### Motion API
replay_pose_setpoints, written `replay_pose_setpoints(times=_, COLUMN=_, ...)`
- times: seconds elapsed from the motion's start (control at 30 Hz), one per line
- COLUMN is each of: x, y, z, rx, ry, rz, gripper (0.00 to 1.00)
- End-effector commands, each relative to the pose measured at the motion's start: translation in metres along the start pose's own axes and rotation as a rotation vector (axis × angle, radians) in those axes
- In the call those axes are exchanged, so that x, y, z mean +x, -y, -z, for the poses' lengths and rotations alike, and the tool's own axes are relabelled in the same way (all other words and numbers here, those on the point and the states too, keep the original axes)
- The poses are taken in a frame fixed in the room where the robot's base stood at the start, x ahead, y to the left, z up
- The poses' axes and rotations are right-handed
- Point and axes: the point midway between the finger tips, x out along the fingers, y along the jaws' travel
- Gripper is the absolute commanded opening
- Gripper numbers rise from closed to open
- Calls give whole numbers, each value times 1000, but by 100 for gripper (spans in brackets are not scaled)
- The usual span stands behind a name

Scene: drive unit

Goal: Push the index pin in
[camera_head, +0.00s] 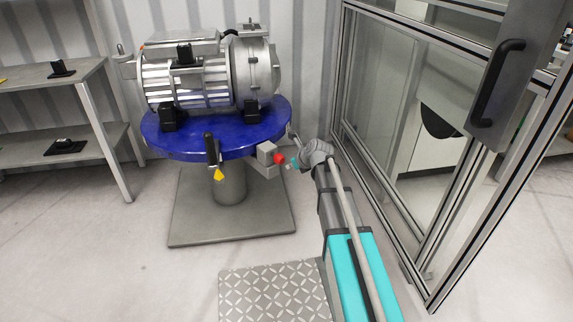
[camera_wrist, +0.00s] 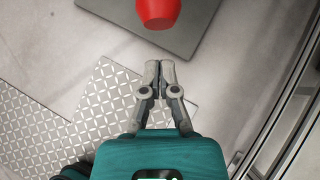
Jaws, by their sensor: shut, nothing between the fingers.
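The index pin shows as a red knob (camera_head: 279,158) on a grey block (camera_head: 266,152) below the right edge of the blue round table (camera_head: 200,150). In the wrist view the red knob (camera_wrist: 157,12) is at the top edge, partly cut off. My gripper (camera_head: 290,162) is close to the right of the knob. In the wrist view my gripper (camera_wrist: 160,66) has its fingertips together and holds nothing. A gap shows there between the fingertips and the knob. How far the pin is in or out cannot be told.
A silver motor-like drive unit (camera_head: 208,78) stands on the blue table. A black handle (camera_head: 210,148) and a yellow pointer (camera_head: 218,174) are at its front edge. A framed glass enclosure (camera_head: 380,100) stands close on the right. Shelves (camera_head: 75,82) are at left. Front-left floor is clear.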

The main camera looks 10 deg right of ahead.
Motion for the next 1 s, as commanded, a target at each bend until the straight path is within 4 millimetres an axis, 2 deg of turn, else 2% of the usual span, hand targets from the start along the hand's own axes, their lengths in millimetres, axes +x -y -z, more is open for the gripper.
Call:
replay_pose_setpoints(times=0.03, x=-6, y=0, z=6, rx=1, ry=-1, rz=1, gripper=0)
replay_pose_setpoints(times=0.6, x=-76, y=0, z=3, rx=2, ry=-1, rz=0, gripper=0)
replay_pose_setpoints(times=0.8, x=-94, y=0, z=3, rx=0, ry=-2, rz=0, gripper=0)
replay_pose_setpoints(times=1.0, x=-103, y=0, z=4, rx=0, ry=-2, rz=-1, gripper=0)
